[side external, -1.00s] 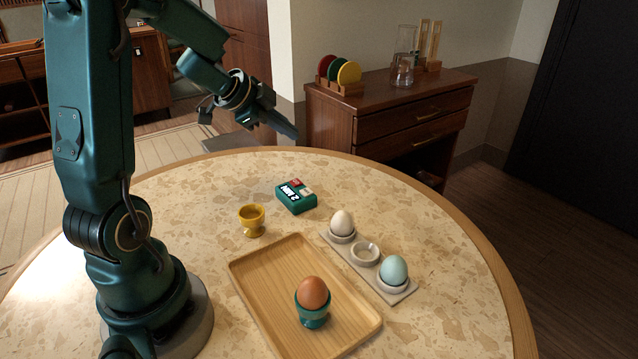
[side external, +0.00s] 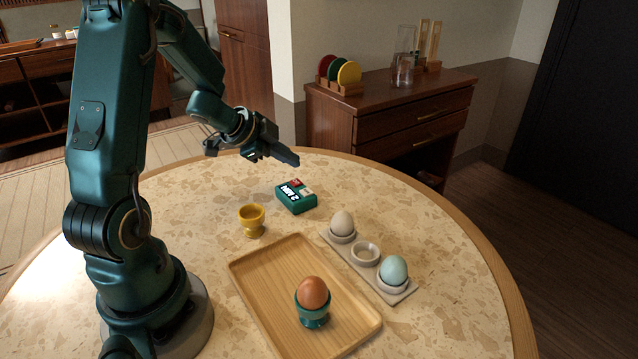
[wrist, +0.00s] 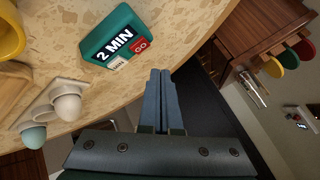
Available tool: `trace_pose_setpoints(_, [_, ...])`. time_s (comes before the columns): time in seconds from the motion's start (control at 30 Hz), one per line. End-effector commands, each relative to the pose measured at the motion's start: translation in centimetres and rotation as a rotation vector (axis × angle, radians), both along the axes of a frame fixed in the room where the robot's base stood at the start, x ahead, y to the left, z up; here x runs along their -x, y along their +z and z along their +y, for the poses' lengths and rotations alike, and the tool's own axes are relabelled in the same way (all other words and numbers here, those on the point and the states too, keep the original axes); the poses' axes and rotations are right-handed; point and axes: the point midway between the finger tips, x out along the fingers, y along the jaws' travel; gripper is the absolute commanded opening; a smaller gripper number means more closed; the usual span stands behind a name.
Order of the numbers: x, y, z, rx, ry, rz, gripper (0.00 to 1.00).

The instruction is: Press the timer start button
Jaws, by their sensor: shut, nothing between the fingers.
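The timer (side external: 296,196) is a small green box on the round table, with "2 MIN" in white on its top. In the wrist view the timer (wrist: 115,42) shows a red button marked GO (wrist: 139,47) and a white button (wrist: 118,63) beside it, its lettering too small to read surely. My gripper (side external: 297,160) is in the air above and behind the timer, apart from it. In the wrist view my gripper's fingers (wrist: 160,73) are together and empty, below and right of the timer.
A yellow egg cup (side external: 251,220) stands left of the timer. A wooden tray (side external: 262,283) holds a brown egg (side external: 313,292) in a teal cup. A grey holder (side external: 347,253) carries a white egg (side external: 342,222) and a blue egg (side external: 394,269). The table's right side is clear.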

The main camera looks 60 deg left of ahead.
Motion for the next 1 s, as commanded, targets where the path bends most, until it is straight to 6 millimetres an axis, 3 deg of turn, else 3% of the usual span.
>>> trace_pose_setpoints(0.3, [0.0,-2.1,0.0,0.001,0.0,0.002,0.0])
trace_pose_setpoints(1.0, [0.0,-2.3,0.0,-0.002,-0.001,-0.001,0.0])
